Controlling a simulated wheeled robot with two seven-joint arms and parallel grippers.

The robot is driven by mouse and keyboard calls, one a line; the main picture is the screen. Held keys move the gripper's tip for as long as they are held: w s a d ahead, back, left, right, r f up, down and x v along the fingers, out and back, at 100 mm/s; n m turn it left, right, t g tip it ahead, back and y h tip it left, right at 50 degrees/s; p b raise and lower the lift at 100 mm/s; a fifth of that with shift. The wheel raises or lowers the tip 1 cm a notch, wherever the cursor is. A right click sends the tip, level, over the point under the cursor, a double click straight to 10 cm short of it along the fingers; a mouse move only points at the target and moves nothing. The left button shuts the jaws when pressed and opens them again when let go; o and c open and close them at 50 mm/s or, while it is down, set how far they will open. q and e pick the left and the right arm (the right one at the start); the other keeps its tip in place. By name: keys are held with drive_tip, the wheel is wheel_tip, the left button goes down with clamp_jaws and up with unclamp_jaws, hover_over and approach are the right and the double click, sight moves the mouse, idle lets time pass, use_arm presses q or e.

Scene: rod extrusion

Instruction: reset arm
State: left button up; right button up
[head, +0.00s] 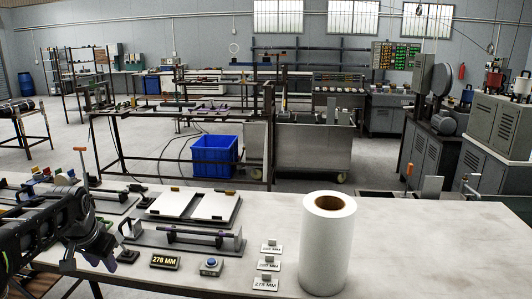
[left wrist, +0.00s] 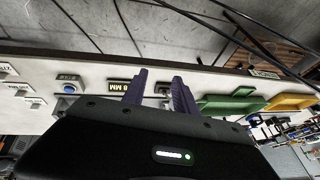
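My left gripper (head: 92,246) is at the lower left of the head view, over the front left of the white table (head: 420,235). In the left wrist view its two purple-grey fingers (left wrist: 160,88) stand apart with a gap between them, and nothing shows held there. A measuring fixture with a dark rod (head: 185,231) lies on the table to the right of this gripper. A display (head: 165,261) reading 278 MM and a blue button box (head: 211,266) are in front of the fixture. My right gripper is in neither view.
A tall white roll (head: 327,245) stands at the middle of the table. Small label cards (head: 267,264) stand left of it. Two white plates (head: 190,205) lie behind the fixture. Green (left wrist: 228,102) and yellow (left wrist: 290,102) bins show in the wrist view. The table's right side is clear.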

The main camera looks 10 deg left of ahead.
use_arm(q)
drive_tip(key=w+d+f+n+t+h, duration=0.2)
drive_tip(key=w+d+f+t, duration=0.1)
drive_tip(key=w+d+f, duration=0.55)
drive_tip(key=s+d+f+h, duration=0.1)
drive_tip(key=s+d+f, duration=0.2)
drive_tip(key=d+f, duration=0.4)
drive_tip(key=s+d+f+h, duration=0.1)
drive_tip(key=s+d+f, duration=0.2)
drive_tip(key=d+f, duration=0.45)
drive_tip(key=s+d+f+n+g+h, duration=0.1)
drive_tip(key=s+d+f+g, duration=0.2)
drive_tip(key=s+d+f, duration=0.85)
drive_tip(key=s+d+f+g, duration=0.2)
drive_tip(key=s+d+f, duration=0.1)
drive_tip(key=s, duration=0.5)
drive_tip(key=s+d+f+m+g+h, duration=0.1)
drive_tip(key=s+d+f, duration=0.3)
drive_tip(key=s, duration=0.5)
drive_tip(key=shift+s+f+g, duration=0.2)
drive_tip(key=shift+f+g, duration=0.2)
